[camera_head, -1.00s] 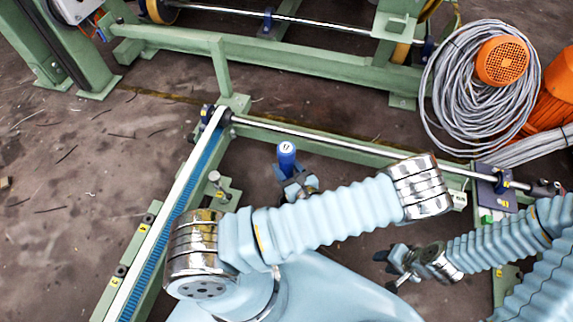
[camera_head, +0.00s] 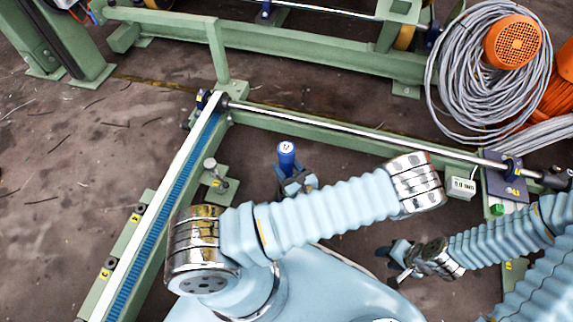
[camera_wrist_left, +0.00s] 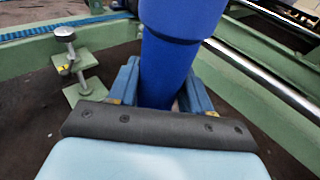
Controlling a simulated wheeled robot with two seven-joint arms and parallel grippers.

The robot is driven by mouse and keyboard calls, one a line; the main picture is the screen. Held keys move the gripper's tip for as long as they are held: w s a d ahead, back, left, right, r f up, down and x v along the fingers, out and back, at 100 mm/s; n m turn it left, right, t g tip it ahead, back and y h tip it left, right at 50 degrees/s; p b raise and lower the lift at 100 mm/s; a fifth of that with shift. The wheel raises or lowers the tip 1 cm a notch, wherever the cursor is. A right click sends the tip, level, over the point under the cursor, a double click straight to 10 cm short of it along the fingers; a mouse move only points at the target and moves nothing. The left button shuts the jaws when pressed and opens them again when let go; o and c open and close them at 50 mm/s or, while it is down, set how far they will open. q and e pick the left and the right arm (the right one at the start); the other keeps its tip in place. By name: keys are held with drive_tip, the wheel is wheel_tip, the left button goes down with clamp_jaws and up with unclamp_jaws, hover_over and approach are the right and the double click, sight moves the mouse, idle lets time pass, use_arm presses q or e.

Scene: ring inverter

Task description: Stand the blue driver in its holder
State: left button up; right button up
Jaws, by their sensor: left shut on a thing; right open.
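The blue driver (camera_head: 286,157) stands roughly upright in my left gripper (camera_head: 297,183), its pale marked end facing the head camera. In the left wrist view the blue driver (camera_wrist_left: 172,60) rises between the two blue fingers (camera_wrist_left: 160,92), which are shut on it. Its lower end is hidden behind the gripper. My right gripper (camera_head: 398,265) is open, low at the right, apart from the driver. I cannot tell for certain which part is the driver's holder.
A green frame (camera_head: 330,141) with a steel rod (camera_head: 350,131) runs behind the driver. A rail with a blue strip (camera_head: 165,230) lies left. A green bracket with a knob (camera_head: 212,165) stands between rail and driver. Grey cable coils (camera_head: 475,85) lie back right.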

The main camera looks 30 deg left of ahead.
use_arm(q)
drive_tip(key=shift+f+b, duration=3.05)
drive_tip(key=shift+f, duration=1.5)
drive_tip(key=o, duration=1.3)
